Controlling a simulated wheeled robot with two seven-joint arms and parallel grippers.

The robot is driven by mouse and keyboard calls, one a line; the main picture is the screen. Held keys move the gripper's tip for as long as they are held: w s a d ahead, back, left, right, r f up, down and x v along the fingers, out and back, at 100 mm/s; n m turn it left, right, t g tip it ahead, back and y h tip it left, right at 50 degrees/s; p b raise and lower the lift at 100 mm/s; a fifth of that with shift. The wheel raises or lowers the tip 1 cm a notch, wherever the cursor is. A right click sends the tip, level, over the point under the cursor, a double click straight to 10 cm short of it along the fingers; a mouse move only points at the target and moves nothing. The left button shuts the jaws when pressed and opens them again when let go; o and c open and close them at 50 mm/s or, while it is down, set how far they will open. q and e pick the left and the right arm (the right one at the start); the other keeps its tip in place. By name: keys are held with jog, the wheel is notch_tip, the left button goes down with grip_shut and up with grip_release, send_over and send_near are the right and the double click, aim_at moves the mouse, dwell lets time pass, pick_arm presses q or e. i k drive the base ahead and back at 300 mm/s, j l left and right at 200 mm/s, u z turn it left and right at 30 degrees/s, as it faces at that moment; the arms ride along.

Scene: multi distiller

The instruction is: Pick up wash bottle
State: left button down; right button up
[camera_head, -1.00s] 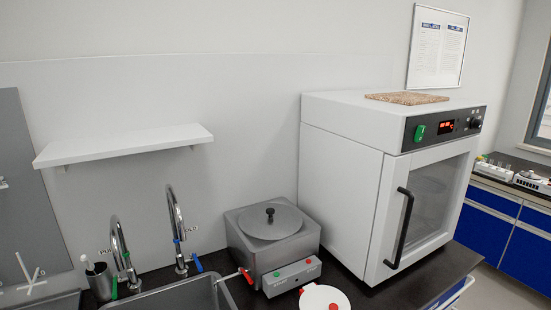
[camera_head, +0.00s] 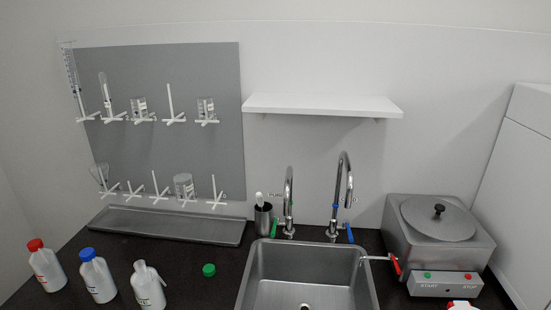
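Three white bottles stand upright on the dark counter at the lower left of the head view. One bottle has a red cap (camera_head: 46,266) and one has a blue cap (camera_head: 97,276). The bottom of the wash bottle is near or past the picture's lower edge. Neither of my grippers is in view.
A steel sink (camera_head: 307,277) with two taps is in the middle. A grey drying rack (camera_head: 215,130) with glassware hangs over a long tray (camera_head: 168,227). A steel water bath (camera_head: 440,245) stands right, and a white shelf (camera_head: 322,105) juts from the wall.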

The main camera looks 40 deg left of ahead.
aim_at(146, 281)
jog(key=u, duration=2.1)
